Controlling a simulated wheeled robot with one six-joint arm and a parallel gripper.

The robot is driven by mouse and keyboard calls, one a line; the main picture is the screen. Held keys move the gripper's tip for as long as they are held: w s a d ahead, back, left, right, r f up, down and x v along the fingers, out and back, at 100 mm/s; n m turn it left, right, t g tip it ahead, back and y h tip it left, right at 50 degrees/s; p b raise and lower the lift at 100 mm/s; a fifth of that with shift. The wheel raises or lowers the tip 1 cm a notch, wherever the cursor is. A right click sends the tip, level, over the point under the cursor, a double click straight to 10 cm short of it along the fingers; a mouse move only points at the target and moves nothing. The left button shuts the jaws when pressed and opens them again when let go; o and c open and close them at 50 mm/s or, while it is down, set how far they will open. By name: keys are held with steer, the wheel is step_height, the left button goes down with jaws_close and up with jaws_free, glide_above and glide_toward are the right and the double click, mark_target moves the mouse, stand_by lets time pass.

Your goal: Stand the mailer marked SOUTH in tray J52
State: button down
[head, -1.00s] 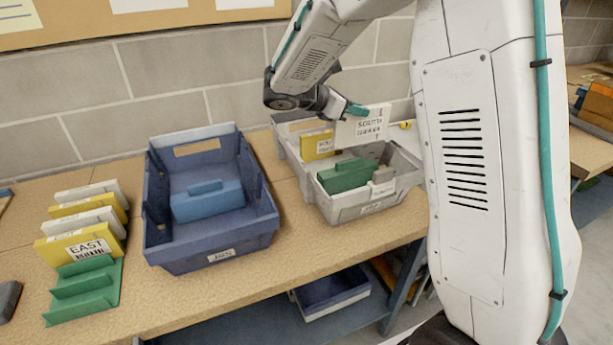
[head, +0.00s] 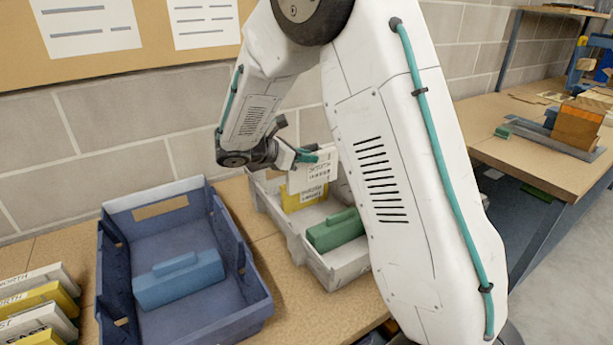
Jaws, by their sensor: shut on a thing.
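My gripper (head: 306,156) is shut on a white mailer (head: 318,175) and holds it upright over the back of the grey tray (head: 292,236). The mailer's dark print is too small to read now; a second ago it read SOUTH. A yellow mailer (head: 304,200) stands in the grey tray, partly covered by the held one in the picture. A green divider block (head: 335,230) sits nearer the front of that tray. My arm hides the tray's right side. The blue tray (head: 235,314) stands to the left and holds a blue divider block (head: 178,282). No tray label is readable now.
Several white and yellow mailers (head: 38,297) stand in a row at the left edge, cut off by the frame. A block wall rises close behind the trays. Another bench (head: 530,160) with an orange-brown box (head: 578,122) is at the right.

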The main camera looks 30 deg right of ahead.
mark_target(306, 172)
steer(key=shift+d+f, duration=0.1)
steer(key=shift+f, duration=1.95)
steer(key=shift+f, duration=0.1)
steer(key=shift+f, duration=0.55)
steer(key=c, duration=1.3)
jaws_free()
steer(key=shift+r, duration=0.1)
